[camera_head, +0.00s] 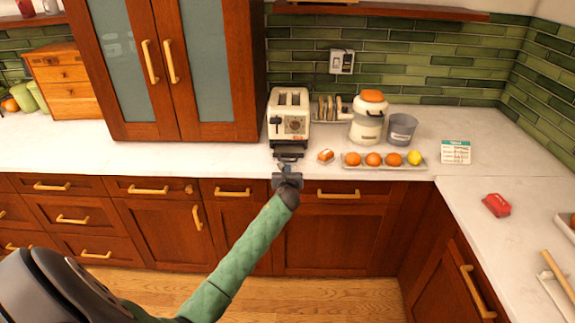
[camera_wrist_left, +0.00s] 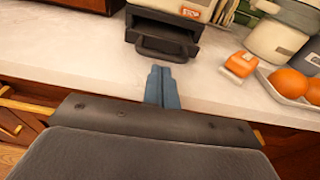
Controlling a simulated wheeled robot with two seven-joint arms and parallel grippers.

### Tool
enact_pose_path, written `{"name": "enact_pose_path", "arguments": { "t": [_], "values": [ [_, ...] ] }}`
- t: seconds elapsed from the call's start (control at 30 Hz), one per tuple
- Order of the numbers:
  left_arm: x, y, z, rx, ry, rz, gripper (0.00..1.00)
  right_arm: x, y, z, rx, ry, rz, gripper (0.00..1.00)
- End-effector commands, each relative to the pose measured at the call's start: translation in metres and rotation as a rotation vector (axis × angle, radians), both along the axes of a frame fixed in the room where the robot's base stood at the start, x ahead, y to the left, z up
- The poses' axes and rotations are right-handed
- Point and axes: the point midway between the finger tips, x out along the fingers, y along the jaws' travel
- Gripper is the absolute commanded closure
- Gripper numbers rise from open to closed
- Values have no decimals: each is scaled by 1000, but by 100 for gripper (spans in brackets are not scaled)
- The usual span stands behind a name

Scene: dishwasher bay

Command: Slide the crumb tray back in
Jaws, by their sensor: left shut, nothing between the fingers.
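A cream toaster (camera_head: 289,117) with two slots stands on the white counter against the green tiles. Its dark crumb tray (camera_head: 288,155) sticks out at the front, low near the counter. In the left wrist view the crumb tray (camera_wrist_left: 165,38) shows as a dark drawer with a handle lip, pulled out of the toaster (camera_wrist_left: 178,6). My left gripper (camera_head: 288,170) is in front of the tray. In the left wrist view its blue fingers (camera_wrist_left: 161,86) are together and empty, pointing at the tray's front edge; whether they touch it I cannot tell. My right gripper is not in view.
Right of the toaster are a small orange-and-white block (camera_head: 325,156), a toast rack (camera_head: 328,109), a juicer (camera_head: 368,118), a grey cup (camera_head: 401,129) and a fruit tray (camera_head: 420,165). A tall cabinet (camera_head: 181,75) stands left. The counter (camera_head: 150,158) below it is clear.

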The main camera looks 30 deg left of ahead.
Motion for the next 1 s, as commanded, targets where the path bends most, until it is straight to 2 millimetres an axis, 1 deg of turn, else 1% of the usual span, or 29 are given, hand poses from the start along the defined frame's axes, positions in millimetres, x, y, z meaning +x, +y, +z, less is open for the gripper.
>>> {"name": "enact_pose_path", "arguments": {
  "t": [0.03,0.23,0.67,0.77,1.0],
  "values": [
    [4,2,3,-1,0,1,100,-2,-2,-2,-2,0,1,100],
    [11,7,3,0,0,0,100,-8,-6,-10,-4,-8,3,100],
    [13,9,3,0,0,0,100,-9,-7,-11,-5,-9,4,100],
    [19,12,3,1,0,0,100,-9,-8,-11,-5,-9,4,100],
    [43,27,3,3,1,1,100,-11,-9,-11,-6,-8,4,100]
  ]
}}
